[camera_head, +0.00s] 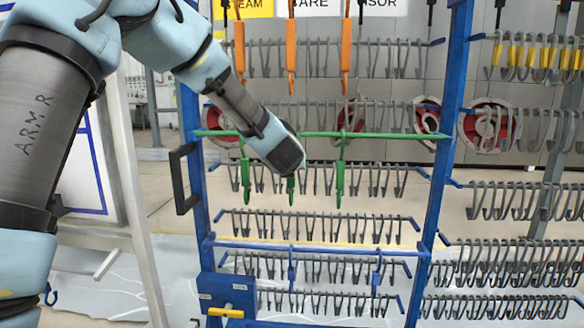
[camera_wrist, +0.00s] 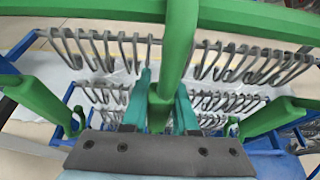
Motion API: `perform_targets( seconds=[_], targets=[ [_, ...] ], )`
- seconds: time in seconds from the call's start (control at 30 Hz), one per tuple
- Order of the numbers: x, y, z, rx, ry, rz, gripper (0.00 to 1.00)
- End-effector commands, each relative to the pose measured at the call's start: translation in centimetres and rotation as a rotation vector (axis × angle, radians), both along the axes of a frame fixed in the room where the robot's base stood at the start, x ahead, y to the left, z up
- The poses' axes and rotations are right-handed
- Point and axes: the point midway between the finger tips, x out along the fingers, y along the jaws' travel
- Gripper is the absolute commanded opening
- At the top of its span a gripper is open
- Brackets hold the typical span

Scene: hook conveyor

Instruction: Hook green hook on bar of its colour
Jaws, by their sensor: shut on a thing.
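In the head view, the green bar (camera_head: 390,136) runs across the blue rack. Green hooks hang at its left (camera_head: 246,178) and right (camera_head: 340,178). My gripper (camera_head: 290,170) is in front of the bar's middle, and the lower end of a green hook (camera_head: 291,190) shows below it. In the wrist view, my gripper (camera_wrist: 160,112) is shut on this green hook (camera_wrist: 178,45), with one teal finger on each side. Its upper part crosses in front of the green bar (camera_wrist: 255,18). I cannot tell whether its top is around the bar.
Orange hooks (camera_head: 346,50) hang above the green bar. Rows of grey hooks (camera_head: 320,228) fill the rack behind and below. A blue bar (camera_head: 330,249) with blue hooks (camera_head: 377,272) is lower down. Blue posts (camera_head: 449,110) bound the rack, with a black handle (camera_head: 183,178) at left.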

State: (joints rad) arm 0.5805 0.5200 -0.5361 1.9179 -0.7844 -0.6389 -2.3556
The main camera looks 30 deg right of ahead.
Motion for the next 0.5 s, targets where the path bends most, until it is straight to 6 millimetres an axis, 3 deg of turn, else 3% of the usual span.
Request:
perform_targets(
  seconds=[0.33,0.37,0.5],
  targets=[
    [0.0,-0.01,0.07,-0.001,-0.001,0.0,0.0],
    [0.0,-0.01,0.07,-0.001,-0.001,0.0,0.28],
    [-0.01,-0.02,0.05,-0.001,-0.001,0.0,0.44]
  ],
)
